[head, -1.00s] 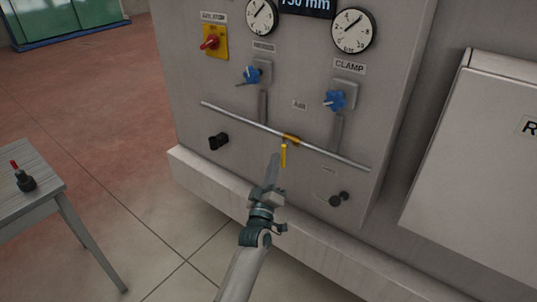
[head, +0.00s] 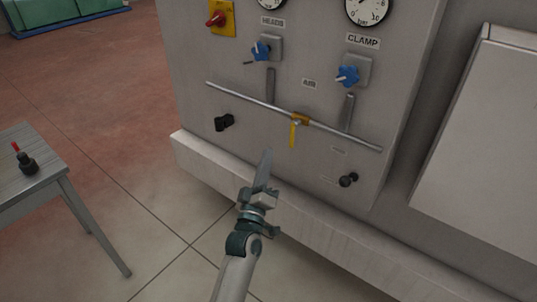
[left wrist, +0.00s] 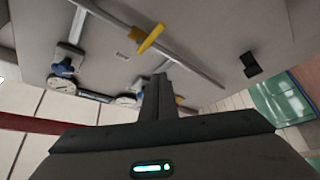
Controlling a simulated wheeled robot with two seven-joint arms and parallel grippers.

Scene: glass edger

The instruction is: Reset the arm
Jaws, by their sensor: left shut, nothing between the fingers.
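My left gripper (head: 265,168) is in the lower middle of the head view, in front of the lower part of the grey machine panel. Its fingers are together and hold nothing. In the left wrist view the shut fingers (left wrist: 159,95) point toward the panel. The yellow valve lever (head: 293,134) hangs down from a horizontal pipe (head: 240,102), above and right of the fingertips and apart from them. It also shows in the left wrist view (left wrist: 150,40). My right gripper is not in view.
Blue regulator knobs (head: 348,76), a red switch on yellow (head: 216,19), a black knob (head: 224,122) and a dark round fitting (head: 347,180) sit on the panel. A pale ledge (head: 260,200) runs below. A grey table (head: 40,181) stands left; tiled floor lies between.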

